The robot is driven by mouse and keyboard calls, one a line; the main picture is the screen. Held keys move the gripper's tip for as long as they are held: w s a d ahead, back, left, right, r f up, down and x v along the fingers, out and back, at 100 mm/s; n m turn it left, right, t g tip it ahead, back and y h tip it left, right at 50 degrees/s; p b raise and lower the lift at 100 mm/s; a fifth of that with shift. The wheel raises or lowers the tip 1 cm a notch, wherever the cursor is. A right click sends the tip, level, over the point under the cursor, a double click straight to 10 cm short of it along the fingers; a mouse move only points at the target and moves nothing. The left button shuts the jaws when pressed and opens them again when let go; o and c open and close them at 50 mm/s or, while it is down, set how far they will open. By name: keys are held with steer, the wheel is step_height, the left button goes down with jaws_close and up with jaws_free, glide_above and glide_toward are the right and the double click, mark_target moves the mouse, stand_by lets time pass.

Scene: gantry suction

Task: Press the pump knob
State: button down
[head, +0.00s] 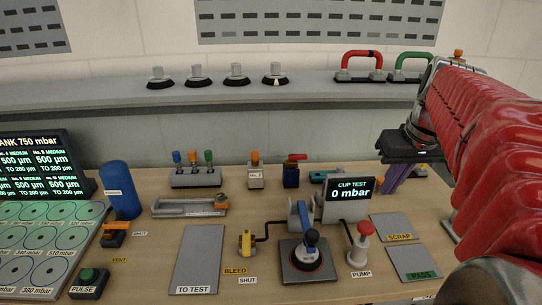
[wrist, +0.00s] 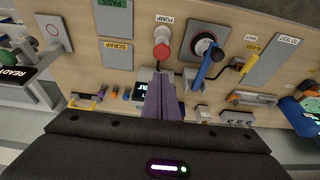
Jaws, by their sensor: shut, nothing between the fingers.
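The pump knob (head: 366,228) is a red cap on a pale round post with a PUMP label at its foot, at the front right of the bench. It also shows in the wrist view (wrist: 162,33), just beyond my fingertips. My gripper (head: 389,190) has purple fingers, which are shut and empty. It is above the bench, behind and to the right of the knob, and apart from it. In the wrist view my gripper (wrist: 160,76) points toward the knob and the post.
The CUP TEST display (head: 350,189) reads 0 mbar and stands behind the knob. A blue-handled lever (head: 312,242) is to the knob's left. Grey SCRAP (head: 391,224) and PASS (head: 413,260) plates lie to its right. Bare wood surrounds the knob's foot.

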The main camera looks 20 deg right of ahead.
mark_target(367, 225)
steer(key=x, duration=1.4)
steer(key=shift+s+a, duration=0.2)
steer(key=shift+s, duration=0.15)
steer(key=shift+f, duration=0.1)
